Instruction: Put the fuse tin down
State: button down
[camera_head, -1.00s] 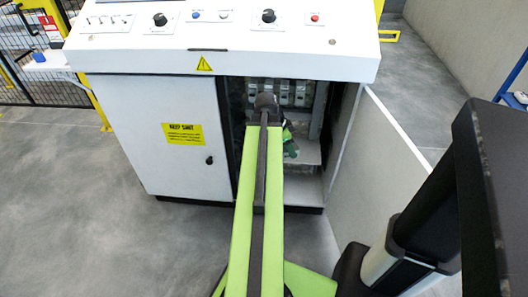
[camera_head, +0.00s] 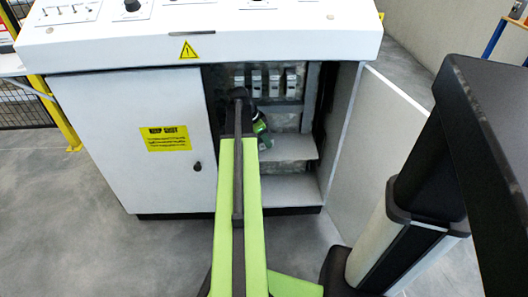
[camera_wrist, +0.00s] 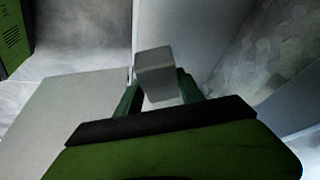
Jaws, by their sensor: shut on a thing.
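The fuse tin (camera_wrist: 155,72), a small pale grey box, sits between the green fingers of my gripper (camera_wrist: 159,90) in the wrist view. The gripper is shut on it. In the head view my gripper (camera_head: 262,130) is inside the open cabinet, partly hidden behind my arm, and I cannot make out the tin there. A grey shelf (camera_head: 290,148) lies just below and right of the gripper. In the wrist view a flat pale plate (camera_wrist: 75,110) lies left of the tin; I cannot tell whether the tin touches anything.
Several fuse-like blocks (camera_head: 274,82) line the cabinet's back above the shelf. A lower ledge (camera_head: 290,190) is bare. The white cabinet's left door (camera_head: 130,140) is shut; the open door panel (camera_head: 375,140) stands on the right. The control desk (camera_head: 200,35) overhangs the opening.

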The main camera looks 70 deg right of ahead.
aim_at(265, 152)
jog(key=shift+w+d+f, duration=0.2)
jog(key=shift+d+f, duration=0.3)
jog(key=shift+d, duration=0.25)
notch_tip(265, 152, down, 4)
jog(key=b, duration=0.4)
jog(key=shift+f+b, duration=0.2)
jog(key=shift+b, duration=0.15)
jog(key=shift+r, duration=0.25)
jog(key=shift+f, duration=0.2)
jog(key=c, duration=0.7)
grip_release()
jog(key=shift+r, duration=0.1)
